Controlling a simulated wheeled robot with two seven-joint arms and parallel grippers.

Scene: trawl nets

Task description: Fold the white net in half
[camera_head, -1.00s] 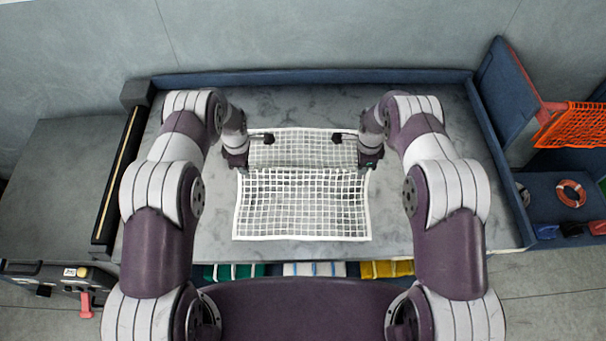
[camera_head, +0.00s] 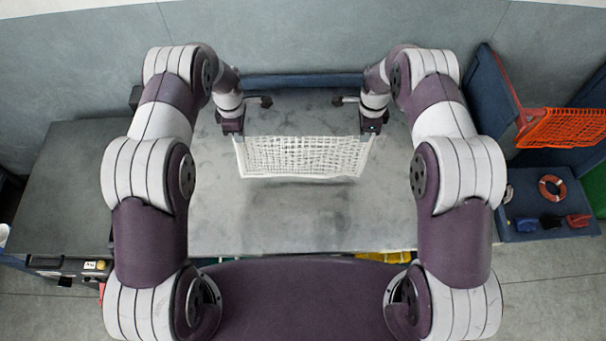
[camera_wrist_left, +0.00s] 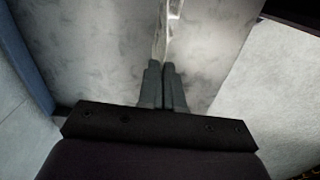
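The white net (camera_head: 303,156) hangs between my two grippers above the grey marbled table, with a shadow on the table below it. My left gripper (camera_head: 237,134) is at the net's upper left corner. In the left wrist view its fingers (camera_wrist_left: 163,88) are closed together on a thin pale edge of the net (camera_wrist_left: 160,40). My right gripper (camera_head: 370,134) is at the net's upper right corner, and the net hangs from it. Its fingertips are too small to make out, but the raised corner stays with it.
The table (camera_head: 290,215) is clear below the net. A blue rim (camera_head: 300,81) runs along its back. At the right, an orange net (camera_head: 565,127) hangs by a blue bin, with a ring buoy (camera_head: 552,188) below. Yellow cloth (camera_head: 385,257) shows at the front edge.

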